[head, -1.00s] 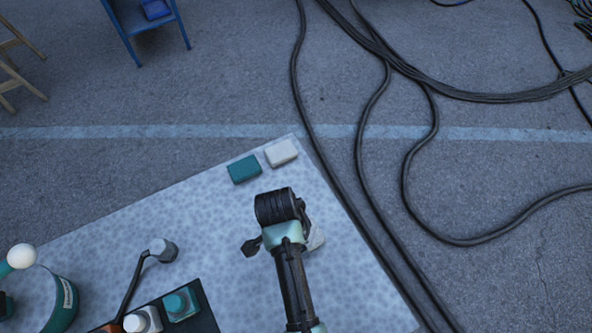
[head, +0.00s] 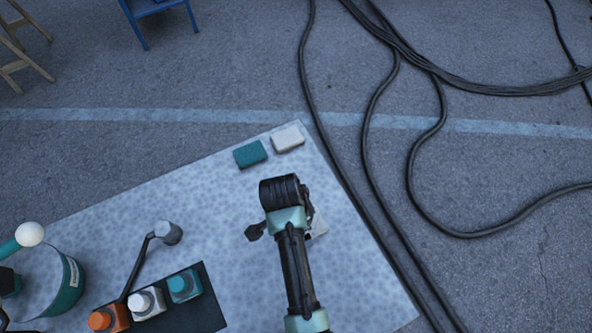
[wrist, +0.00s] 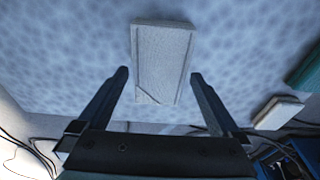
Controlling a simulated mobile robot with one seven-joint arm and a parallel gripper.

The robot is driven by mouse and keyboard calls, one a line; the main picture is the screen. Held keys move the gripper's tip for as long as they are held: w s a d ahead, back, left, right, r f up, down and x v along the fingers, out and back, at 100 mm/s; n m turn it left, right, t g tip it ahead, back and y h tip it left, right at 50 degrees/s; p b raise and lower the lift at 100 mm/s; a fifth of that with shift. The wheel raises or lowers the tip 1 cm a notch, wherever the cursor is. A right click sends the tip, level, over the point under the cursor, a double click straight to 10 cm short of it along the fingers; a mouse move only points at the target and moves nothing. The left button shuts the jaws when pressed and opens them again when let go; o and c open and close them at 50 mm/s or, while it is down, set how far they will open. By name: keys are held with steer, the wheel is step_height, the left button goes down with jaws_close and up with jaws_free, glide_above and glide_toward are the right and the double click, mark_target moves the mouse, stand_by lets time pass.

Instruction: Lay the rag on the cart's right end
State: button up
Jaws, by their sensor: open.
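A folded pale grey rag (wrist: 163,60) lies flat on the cart's speckled pale top in the wrist view. In the head view only a corner of it (head: 319,227) shows beside my arm, near the cart top's right part (head: 355,255). My gripper (wrist: 160,75) is open and empty. Its two fingers point toward the rag's near part, one on each side and apart from it. The fingers are mostly hidden behind my wrist in the head view.
A teal block (head: 250,153) and a white block (head: 288,138) lie at the cart's far corner. A black tray (head: 205,305) with several capped bottles, a grey-headed tool (head: 168,233) and a teal container (head: 68,285) stand at left. Black cables (head: 375,150) run along the floor past the right edge.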

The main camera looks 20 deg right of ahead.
step_height(320, 180, up, 11)
steer(key=a, duration=0.2)
steer(key=w+r+n+t, duration=0.5)
steer(key=w+r+t, duration=0.2)
steer(key=w+r, duration=0.6)
steer(key=w+a+r+n+t, duration=0.1)
steer(key=w+r+n+t, duration=0.15)
steer(key=r, duration=0.55)
steer(key=w+a+r+n+t, duration=0.1)
steer(key=w+a+r+t, duration=0.2)
steer(key=r, duration=0.5)
step_height(320, 180, up, 16)
steer(key=s+a+n+t, duration=0.2)
steer(key=n+t, duration=0.2)
steer(key=t, duration=0.3)
steer(key=s+a+r+n+t+y, duration=0.1)
steer(key=s+r+n+t, duration=0.1)
steer(key=s+r+t, duration=0.2)
steer(key=s+a+r+n+t, duration=0.2)
steer(key=s+r, duration=0.5)
steer(key=r, duration=0.6)
steer(key=shift+s+r+n+t+y, duration=0.35)
steer(key=shift+n+t, duration=0.2)
steer(key=shift+t, duration=0.4)
steer(key=shift+f, duration=0.1)
